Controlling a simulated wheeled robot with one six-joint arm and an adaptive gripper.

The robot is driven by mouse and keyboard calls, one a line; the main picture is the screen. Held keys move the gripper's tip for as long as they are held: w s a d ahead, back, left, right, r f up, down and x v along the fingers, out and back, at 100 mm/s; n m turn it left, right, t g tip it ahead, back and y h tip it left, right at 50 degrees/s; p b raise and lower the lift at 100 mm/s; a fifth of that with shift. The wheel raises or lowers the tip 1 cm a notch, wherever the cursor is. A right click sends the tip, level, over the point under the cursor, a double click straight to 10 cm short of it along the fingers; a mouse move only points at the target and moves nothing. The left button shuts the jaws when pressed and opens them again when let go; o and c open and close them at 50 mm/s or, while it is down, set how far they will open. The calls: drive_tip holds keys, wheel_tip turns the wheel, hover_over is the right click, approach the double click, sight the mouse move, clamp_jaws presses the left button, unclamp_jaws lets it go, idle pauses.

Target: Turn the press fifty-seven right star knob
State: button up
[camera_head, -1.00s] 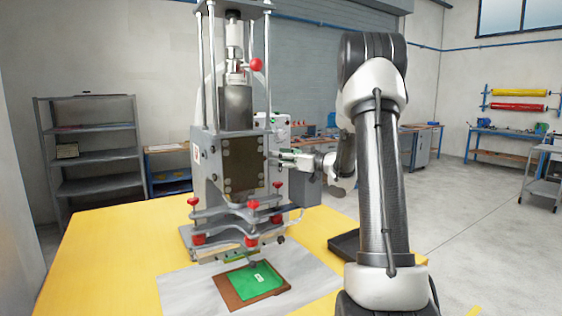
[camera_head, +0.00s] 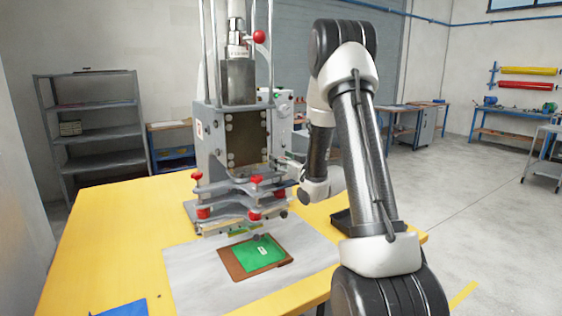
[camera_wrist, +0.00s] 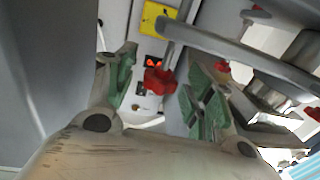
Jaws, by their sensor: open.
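The press (camera_head: 238,135) stands on the yellow table, with several red star knobs on its lower plates. The right star knob (camera_head: 280,193) shows at the right end of the plates, beside my wrist. The fingers are open and apart, with space visible on both sides of the knob. I cannot tell how deep the knob sits between them. In the head view my fingers are mostly hidden or too small to make out.
A grey plate edge (camera_wrist: 245,50) and other press parts lie close to the right finger in the wrist view. A brown board with a green sheet (camera_head: 258,251) lies in front of the press. A dark tray (camera_head: 341,221) sits right of it.

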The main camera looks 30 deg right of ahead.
drive_tip(key=shift+w, duration=0.4)
drive_tip(key=c, duration=1)
drive_tip(key=shift+d+n+y, duration=0.15)
drive_tip(key=shift+n+y, duration=0.75)
drive_tip(key=shift+y, duration=0.3)
drive_tip(key=shift+a+n+g+y, duration=0.2)
drive_tip(key=shift+n+g+y, duration=0.9)
drive_tip(key=shift+y, duration=0.8)
